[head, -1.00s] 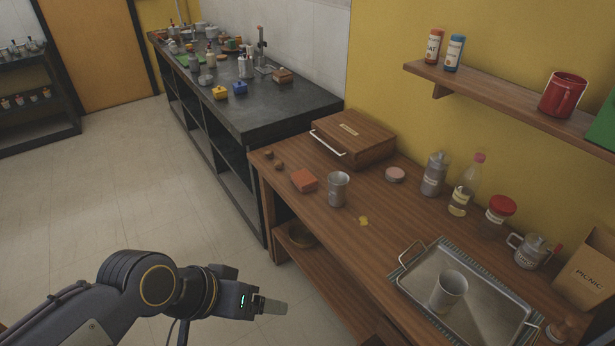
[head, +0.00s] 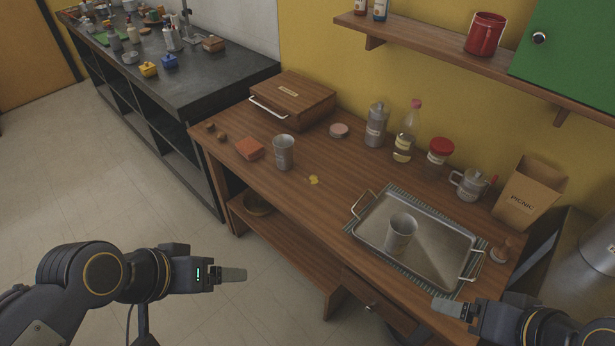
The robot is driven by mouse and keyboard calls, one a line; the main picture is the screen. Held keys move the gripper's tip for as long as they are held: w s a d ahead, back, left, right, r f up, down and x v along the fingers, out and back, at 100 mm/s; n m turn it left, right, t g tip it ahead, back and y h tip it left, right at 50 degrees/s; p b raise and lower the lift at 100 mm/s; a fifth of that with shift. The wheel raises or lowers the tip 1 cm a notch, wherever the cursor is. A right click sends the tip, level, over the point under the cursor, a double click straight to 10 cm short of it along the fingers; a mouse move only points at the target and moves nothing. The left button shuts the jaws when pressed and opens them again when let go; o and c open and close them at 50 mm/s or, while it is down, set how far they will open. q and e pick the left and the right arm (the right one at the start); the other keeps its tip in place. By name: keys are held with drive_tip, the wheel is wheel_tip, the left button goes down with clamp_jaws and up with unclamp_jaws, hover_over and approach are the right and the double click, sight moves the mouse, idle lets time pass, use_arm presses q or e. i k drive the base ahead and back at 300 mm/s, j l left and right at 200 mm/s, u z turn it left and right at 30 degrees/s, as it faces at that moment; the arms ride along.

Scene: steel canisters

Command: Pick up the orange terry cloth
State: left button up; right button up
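The orange terry cloth (head: 250,148) is a small folded block on the wooden table, near its left end, just left of a steel cup (head: 284,152). My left gripper (head: 234,274) is in front of the table, over the floor, well short of the cloth and touching nothing. Its fingers show edge-on, so their opening cannot be judged. My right gripper (head: 446,307) is at the lower right, near the table's front edge below the tray. Its fingers also show edge-on and nothing is seen in them.
A metal tray (head: 434,262) with a cup (head: 399,234) sits on a striped cloth at the right. A wooden case (head: 293,101) lies behind the orange cloth. Two small brown pieces (head: 216,131) lie left of it. A shelf (head: 450,57) overhangs the back.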

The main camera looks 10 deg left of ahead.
sight(249, 147)
drive_tip(key=i+j+z, duration=0.35)
drive_tip(key=j, duration=0.3)
drive_tip(key=i+j+z, duration=0.15)
drive_tip(key=j, duration=0.2)
drive_tip(key=i+j+z, duration=0.15)
drive_tip(key=j, duration=0.25)
drive_tip(key=i+j+z, duration=0.15)
drive_tip(key=j, duration=0.25)
drive_tip(key=i+j+z, duration=0.2)
drive_tip(key=j, duration=0.2)
